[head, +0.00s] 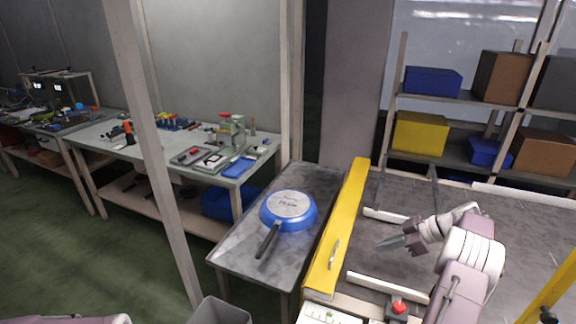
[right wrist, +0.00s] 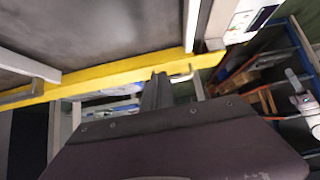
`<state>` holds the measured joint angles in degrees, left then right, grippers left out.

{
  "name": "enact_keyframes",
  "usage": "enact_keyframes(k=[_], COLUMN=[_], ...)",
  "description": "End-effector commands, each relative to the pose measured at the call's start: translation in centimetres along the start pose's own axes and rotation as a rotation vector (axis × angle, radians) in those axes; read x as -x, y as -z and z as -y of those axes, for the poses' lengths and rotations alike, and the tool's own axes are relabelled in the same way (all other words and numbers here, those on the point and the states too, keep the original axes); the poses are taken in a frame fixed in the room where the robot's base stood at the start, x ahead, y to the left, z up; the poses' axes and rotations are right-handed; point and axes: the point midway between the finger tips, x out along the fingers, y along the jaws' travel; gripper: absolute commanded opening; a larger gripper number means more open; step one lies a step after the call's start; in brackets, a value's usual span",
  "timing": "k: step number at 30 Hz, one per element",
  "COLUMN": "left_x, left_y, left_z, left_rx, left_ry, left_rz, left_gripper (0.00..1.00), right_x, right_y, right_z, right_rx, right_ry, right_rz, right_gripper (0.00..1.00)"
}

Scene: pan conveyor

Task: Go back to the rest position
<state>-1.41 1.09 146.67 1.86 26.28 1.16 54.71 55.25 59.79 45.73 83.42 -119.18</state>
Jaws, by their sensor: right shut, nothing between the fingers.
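My right gripper (head: 390,243) is shut and empty in the head view. It hovers above the grey conveyor surface, to the right of the yellow rail, with its fingers pointing left. In the right wrist view its closed fingers (right wrist: 157,88) show in front of the yellow rail. My left gripper is not in view; only a bit of my left arm shows at the bottom left.
A yellow rail (head: 343,226) stands between the side table and the conveyor (head: 450,200). White guide bars lie on the conveyor near my right arm. A red button (head: 399,307) sits at the front. A grey bin (head: 219,312) stands below the table. Shelves with boxes are behind.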

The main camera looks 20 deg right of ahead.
Motion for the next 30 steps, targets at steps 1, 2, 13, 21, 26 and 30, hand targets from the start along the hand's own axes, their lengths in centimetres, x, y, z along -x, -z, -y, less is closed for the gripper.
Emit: enact_keyframes(k=[1,2,13,21,26,30], left_x=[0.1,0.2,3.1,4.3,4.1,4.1], left_y=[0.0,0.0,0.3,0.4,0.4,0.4], left_z=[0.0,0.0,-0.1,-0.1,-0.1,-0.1], left_rx=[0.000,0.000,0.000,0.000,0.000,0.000], left_ry=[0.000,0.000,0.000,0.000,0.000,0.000], left_rz=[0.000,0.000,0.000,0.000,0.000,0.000], left_gripper=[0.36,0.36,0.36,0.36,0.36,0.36], right_x=[-0.2,-0.6,-8.3,-7.8,-7.0,-7.6], right_y=[0.3,0.8,22.2,12.9,6.5,6.8], right_z=[0.0,0.1,16.7,31.8,32.9,31.1], right_rx=[0.005,0.015,0.351,-0.126,-0.529,-0.750], right_ry=[0.006,0.015,0.339,0.098,-0.192,-0.352], right_rz=[0.000,0.000,0.205,0.712,0.777,0.691], right_gripper=[0.00,0.00,0.00,0.00,0.00,0.00])
